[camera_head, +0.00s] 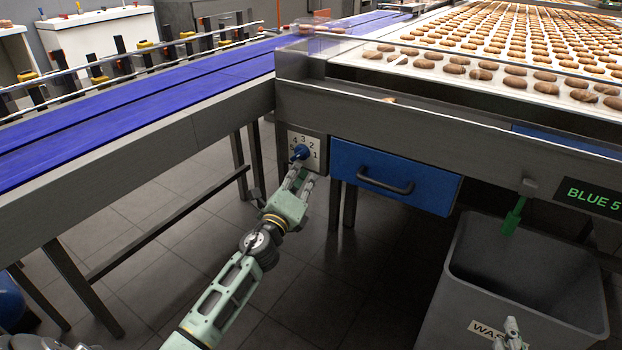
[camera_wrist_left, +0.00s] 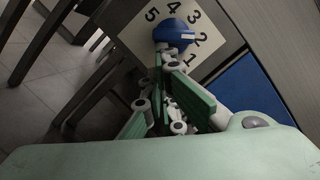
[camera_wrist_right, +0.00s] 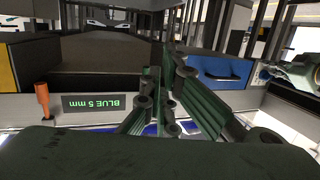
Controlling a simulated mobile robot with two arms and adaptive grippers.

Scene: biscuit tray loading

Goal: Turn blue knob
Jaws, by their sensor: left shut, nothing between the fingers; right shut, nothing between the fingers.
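The blue knob (camera_head: 300,152) sits on a white dial plate (camera_head: 314,142) with numbers, on the front of the machine frame near its left corner. In the left wrist view the knob (camera_wrist_left: 175,32) is just beyond my fingertips, with the numbers 1 to 5 around it. My left gripper (camera_head: 299,174) is shut and empty, its tips close below the knob.
A blue drawer (camera_head: 385,182) with a black handle is right of the dial. A green handle (camera_head: 513,216) hangs above the grey bin (camera_head: 468,292), by a sign (camera_head: 594,196) reading "BLUE 5". A blue conveyor (camera_head: 130,108) runs left; a biscuit tray (camera_head: 395,68) lies above.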

